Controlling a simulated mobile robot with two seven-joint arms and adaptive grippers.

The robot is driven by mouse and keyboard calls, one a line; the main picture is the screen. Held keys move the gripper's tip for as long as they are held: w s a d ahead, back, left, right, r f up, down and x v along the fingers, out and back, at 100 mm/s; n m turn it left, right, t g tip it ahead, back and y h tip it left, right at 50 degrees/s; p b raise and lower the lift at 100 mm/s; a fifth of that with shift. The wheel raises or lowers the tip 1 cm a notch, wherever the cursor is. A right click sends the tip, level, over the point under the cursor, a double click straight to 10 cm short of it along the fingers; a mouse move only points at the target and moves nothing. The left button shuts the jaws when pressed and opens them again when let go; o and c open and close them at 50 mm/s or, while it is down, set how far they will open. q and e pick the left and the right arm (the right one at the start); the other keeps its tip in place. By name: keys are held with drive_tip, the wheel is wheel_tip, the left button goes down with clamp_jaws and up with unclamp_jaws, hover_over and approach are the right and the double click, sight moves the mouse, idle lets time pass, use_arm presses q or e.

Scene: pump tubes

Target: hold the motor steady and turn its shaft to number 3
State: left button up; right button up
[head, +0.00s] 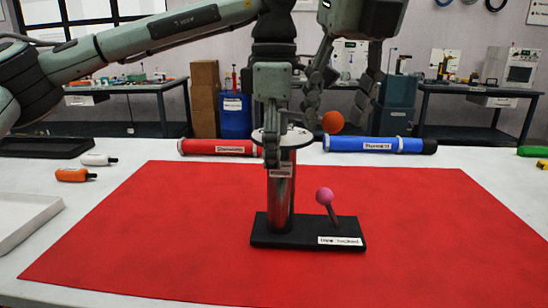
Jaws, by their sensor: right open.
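The motor (283,190) is an upright silvery cylinder on a black base plate (290,238), with a pale round disc (281,137) on top. Its shaft and number marks are too small or covered to make out. An orange ball (333,122) shows right of the disc; its attachment is unclear. A pink ball on a short tilted stick (325,197) rises from the base. My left gripper (271,150) points down at the motor's top, with fingers in front of it; its grip is unclear. My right gripper (337,103) is open, its fingers just above and around the orange ball.
A red mat (130,245) lies under the base, with bare room on both sides. A red tube (215,147) and a blue tube (375,145) lie behind. Orange (73,175) and white (97,159) small bottles and a white tray (22,225) are at left.

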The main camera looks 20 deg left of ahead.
drive_tip(key=shift+x, duration=1.45)
drive_tip(key=shift+c, duration=0.3)
clamp_jaws()
